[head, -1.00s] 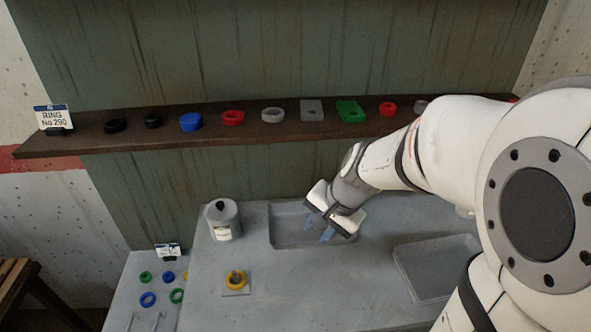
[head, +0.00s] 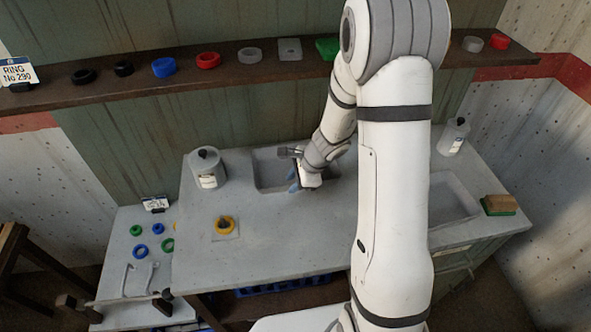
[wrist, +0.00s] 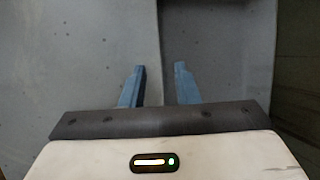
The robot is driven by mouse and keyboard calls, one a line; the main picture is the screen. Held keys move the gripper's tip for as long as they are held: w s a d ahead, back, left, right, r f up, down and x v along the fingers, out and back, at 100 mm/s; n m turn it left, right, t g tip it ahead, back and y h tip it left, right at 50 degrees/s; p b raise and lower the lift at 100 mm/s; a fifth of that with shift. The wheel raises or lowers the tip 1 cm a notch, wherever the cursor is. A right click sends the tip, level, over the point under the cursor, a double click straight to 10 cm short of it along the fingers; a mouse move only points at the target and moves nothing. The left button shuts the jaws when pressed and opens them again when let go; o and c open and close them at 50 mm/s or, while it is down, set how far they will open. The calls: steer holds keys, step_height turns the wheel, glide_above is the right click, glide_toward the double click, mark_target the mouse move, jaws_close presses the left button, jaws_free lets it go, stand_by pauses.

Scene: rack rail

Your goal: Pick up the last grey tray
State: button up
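One grey tray (head: 268,183) with raised walls is at the back of the grey worktop. A second grey tray (head: 447,214) is at the right, partly hidden behind my arm. My gripper (head: 293,184), with blue fingers, is at the right part of the back tray and points down. In the wrist view my gripper (wrist: 160,84) is open, its fingers apart with nothing visibly held. A grey edge runs up between the fingers there; I cannot tell whether they touch it.
A bottle (head: 453,138) and a brush-like block (head: 499,205) are at the right. A shelf (head: 130,84) with rings runs above.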

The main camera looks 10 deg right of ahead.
mark_target(290, 186)
steer(key=x, duration=0.3)
steer(key=shift+w+f, duration=0.2)
jaws_close()
stand_by(0.3)
